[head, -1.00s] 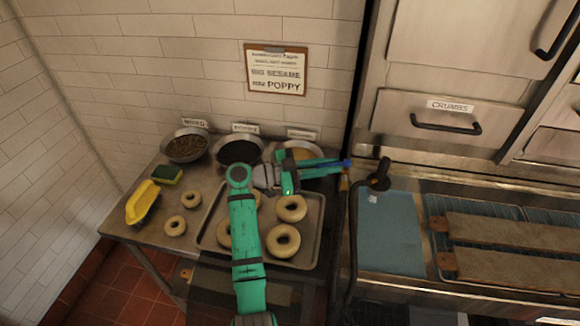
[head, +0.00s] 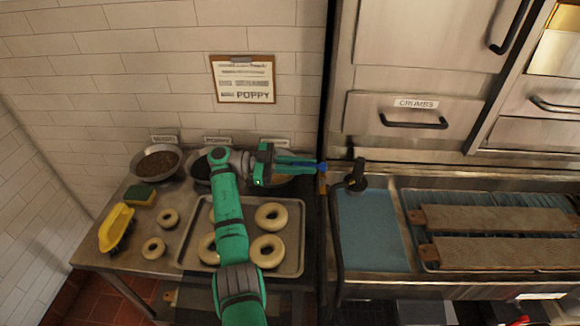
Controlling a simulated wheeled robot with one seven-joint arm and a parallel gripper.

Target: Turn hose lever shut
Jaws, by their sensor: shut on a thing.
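The hose lever (head: 321,166) shows as a small blue piece at the right end of my gripper, above a brass-coloured fitting (head: 322,183). My gripper (head: 318,166) reaches to the right over the back of the table, and its green fingers are shut on the blue lever. The fingers cover most of the lever, so its exact angle is hard to tell. A black hose (head: 336,240) with a dark nozzle (head: 356,177) stands just right of the fitting.
A tray of bagels (head: 297,262) lies below my arm. Seed bowls (head: 156,163) line the wall. A yellow scoop-like thing (head: 116,228) and a sponge (head: 141,196) lie at left. A blue-green basin (head: 372,232) and long boards (head: 500,218) are at right.

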